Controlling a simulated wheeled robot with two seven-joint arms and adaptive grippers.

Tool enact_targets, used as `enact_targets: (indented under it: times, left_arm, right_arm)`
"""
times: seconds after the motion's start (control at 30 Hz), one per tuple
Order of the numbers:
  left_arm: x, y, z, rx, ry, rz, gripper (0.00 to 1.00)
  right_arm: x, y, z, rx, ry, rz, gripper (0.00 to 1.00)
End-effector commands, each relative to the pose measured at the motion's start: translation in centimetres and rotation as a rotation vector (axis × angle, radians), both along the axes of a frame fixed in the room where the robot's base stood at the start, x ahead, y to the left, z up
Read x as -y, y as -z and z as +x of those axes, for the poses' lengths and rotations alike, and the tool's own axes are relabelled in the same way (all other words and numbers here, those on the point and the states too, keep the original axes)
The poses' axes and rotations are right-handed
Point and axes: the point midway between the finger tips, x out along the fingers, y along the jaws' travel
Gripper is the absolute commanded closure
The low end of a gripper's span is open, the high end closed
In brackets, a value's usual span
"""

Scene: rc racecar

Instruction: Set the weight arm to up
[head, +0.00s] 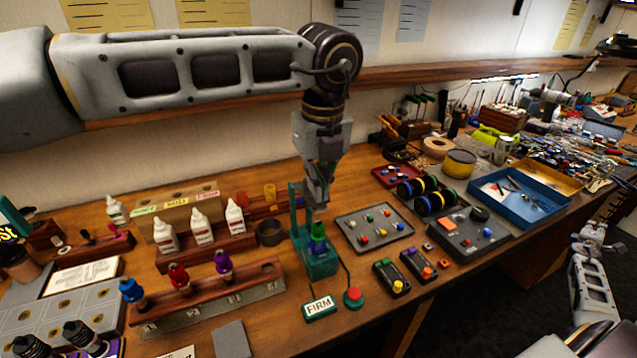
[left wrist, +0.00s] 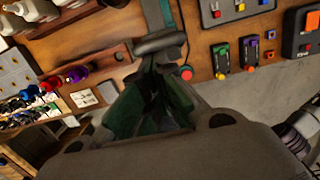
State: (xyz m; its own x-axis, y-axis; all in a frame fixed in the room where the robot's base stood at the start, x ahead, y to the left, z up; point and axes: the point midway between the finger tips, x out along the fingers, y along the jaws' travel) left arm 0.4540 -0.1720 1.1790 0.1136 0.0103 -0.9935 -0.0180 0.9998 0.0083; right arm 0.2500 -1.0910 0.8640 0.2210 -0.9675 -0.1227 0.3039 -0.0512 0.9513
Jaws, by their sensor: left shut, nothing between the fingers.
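A teal stand (head: 318,264) with an upright post (head: 294,210) is on the bench, near the middle of the head view. My left gripper (head: 318,203) points down just above it, shut and empty, and hides part of its top. I cannot clearly pick out the weight arm or its position. In the left wrist view, a grey bar (left wrist: 160,42) on a teal post (left wrist: 157,15) lies just beyond the fingertips of my left gripper (left wrist: 152,68); contact is unclear. My right gripper (head: 600,240) is at the far right, away from the stand; its jaws are unclear.
A FIRM label block (head: 319,307) and a red button (head: 353,297) are in front of the stand. A wooden rack with coloured knobs (head: 190,292) is left, with white bottles (head: 200,228) behind. A grey panel (head: 375,243) is right of the stand.

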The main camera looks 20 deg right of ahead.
Motion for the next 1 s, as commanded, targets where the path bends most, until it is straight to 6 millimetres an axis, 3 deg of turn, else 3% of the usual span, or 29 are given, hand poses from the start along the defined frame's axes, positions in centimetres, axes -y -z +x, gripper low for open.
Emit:
enact_targets:
  times: [0.03,0.1,0.27,0.47,0.7,1.0]
  left_arm:
    - [-0.1,0.1,0.2,0.002,-0.003,0.002,1.00]
    - [-0.1,0.1,0.2,0.002,-0.003,0.002,1.00]
    - [-0.1,0.1,0.2,0.002,-0.003,0.002,1.00]
    - [-0.1,0.0,0.2,0.002,-0.003,0.002,1.00]
    - [-0.1,0.0,0.2,0.002,-0.003,0.002,1.00]
    - [-0.1,0.0,0.2,0.002,-0.003,0.002,1.00]
  right_arm:
    - [-0.8,2.8,-0.7,-0.030,0.002,0.031,0.68]
    - [-2.1,6.3,-1.4,-0.061,0.000,0.073,0.68]
    - [-5.7,14.1,-2.4,-0.115,-0.026,0.174,0.68]
    - [-11.6,23.1,-2.6,-0.145,-0.085,0.308,0.68]
    - [-20.4,32.6,-1.7,-0.141,-0.175,0.476,0.68]
    - [-33.2,42.3,-0.2,-0.105,-0.292,0.693,0.68]
